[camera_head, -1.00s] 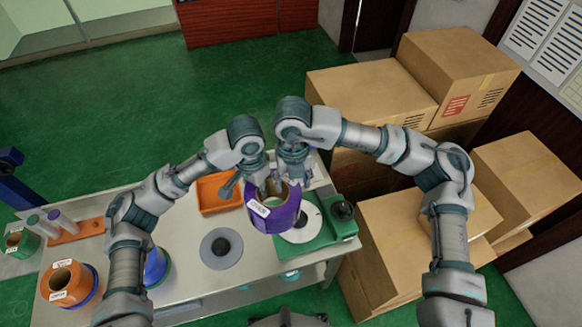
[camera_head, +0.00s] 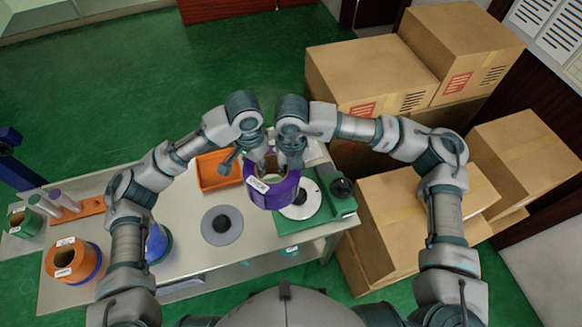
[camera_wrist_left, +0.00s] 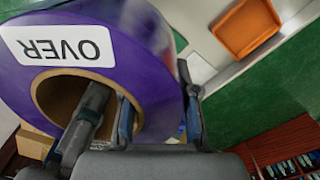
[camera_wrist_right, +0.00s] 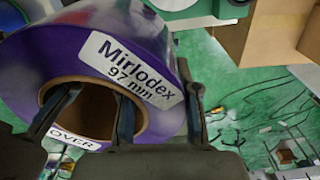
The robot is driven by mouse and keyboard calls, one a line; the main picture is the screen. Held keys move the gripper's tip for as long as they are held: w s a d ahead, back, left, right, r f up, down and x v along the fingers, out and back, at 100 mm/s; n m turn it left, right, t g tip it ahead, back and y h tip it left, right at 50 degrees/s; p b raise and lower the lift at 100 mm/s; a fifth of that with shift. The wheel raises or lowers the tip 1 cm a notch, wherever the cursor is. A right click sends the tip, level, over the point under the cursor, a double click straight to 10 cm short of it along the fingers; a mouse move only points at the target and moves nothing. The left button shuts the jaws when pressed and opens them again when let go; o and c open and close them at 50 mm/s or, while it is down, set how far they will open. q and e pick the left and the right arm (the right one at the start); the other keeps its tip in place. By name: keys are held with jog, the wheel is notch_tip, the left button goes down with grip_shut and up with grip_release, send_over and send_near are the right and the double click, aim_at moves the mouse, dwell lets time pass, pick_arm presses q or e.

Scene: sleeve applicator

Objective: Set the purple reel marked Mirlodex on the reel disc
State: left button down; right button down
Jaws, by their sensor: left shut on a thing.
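The purple reel (camera_head: 284,196) is a thick ring with a brown core and white labels. One label reads Mirlodex 97 mm in the right wrist view (camera_wrist_right: 75,65); another reads OVER in the left wrist view (camera_wrist_left: 125,55). My left gripper (camera_head: 252,166) is shut on its wall, one finger in the core, one outside. My right gripper (camera_head: 290,160) straddles and grips the wall likewise. The reel appears held above the table, partly covering a pale disc (camera_head: 302,207) on a green machine. A grey disc with a dark hub (camera_head: 222,237) lies bare to the left.
The green machine (camera_head: 335,208) has a black knob (camera_head: 341,186). An orange tray (camera_head: 215,185) sits behind. Orange (camera_head: 88,262), blue (camera_head: 157,240) and green (camera_head: 22,225) reels stand at left. Cardboard boxes (camera_head: 400,220) crowd the right. The table (camera_head: 190,255) is clear around the grey disc.

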pick_arm(q)
jog(key=c, duration=0.8)
grip_release()
jog(key=shift+r, duration=0.1)
